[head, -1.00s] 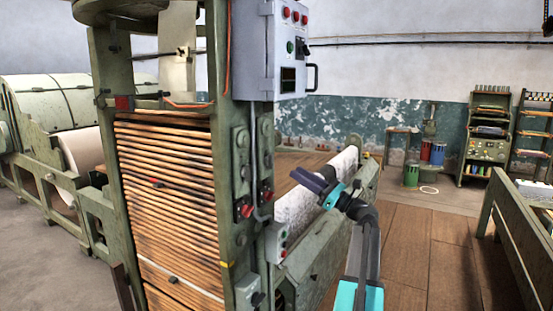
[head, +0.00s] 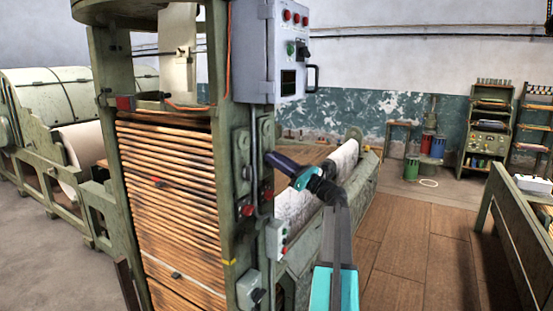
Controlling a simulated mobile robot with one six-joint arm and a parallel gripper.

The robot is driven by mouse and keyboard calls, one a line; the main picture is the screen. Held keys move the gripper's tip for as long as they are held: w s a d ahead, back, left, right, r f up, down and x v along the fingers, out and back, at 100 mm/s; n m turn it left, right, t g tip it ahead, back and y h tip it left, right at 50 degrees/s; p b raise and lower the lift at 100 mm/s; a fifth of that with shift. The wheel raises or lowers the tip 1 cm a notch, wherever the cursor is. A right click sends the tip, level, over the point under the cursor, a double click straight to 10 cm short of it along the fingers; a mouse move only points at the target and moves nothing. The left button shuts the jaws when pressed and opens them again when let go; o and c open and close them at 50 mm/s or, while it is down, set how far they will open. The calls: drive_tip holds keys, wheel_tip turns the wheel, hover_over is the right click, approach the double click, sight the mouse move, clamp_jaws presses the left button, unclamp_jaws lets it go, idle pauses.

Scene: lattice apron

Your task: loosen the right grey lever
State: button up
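The green machine post (head: 222,110) carries two narrow upright grey-green plates, a left plate (head: 242,160) and a right plate (head: 265,140). Each has rounded grey fittings and a red knob near its lower end, the left red knob (head: 247,210) and the right red knob (head: 267,193). I cannot make out clearly which fitting is the right grey lever. My gripper (head: 268,158) has dark fingers and a teal body. Its tip overlaps the right plate in the picture, above the right red knob, and hides part of it. Contact and finger opening cannot be told.
A grey control box (head: 273,50) with red buttons and a black handle hangs above my gripper. A smaller button box (head: 277,238) sits below. A stack of wooden slats (head: 170,200) fills the machine frame at left. Wooden floor (head: 420,230) is clear at right.

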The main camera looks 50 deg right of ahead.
clamp_jaws()
drive_tip(key=shift+f+n+y+b, duration=0.25)
drive_tip(key=shift+n+y+b, duration=0.15)
drive_tip(key=shift+n+b, duration=0.3)
drive_tip(key=shift+s+a+f+n+g+y+b, duration=0.15)
drive_tip(key=shift+n+g+y+b, duration=0.7)
drive_tip(key=shift+n+b, duration=1.25)
drive_tip(key=shift+a+n+g+y+b, duration=0.2)
drive_tip(key=shift+n+g+y+b, duration=0.95)
drive_tip(key=shift+n, duration=1.55)
drive_tip(key=shift+s+a+f+n+g+y+b, duration=0.15)
drive_tip(key=shift+n+g+y+b, duration=0.3)
drive_tip(key=shift+n+b, duration=1.8)
drive_tip(key=shift+w+r+n, duration=0.1)
drive_tip(key=shift+n, duration=0.15)
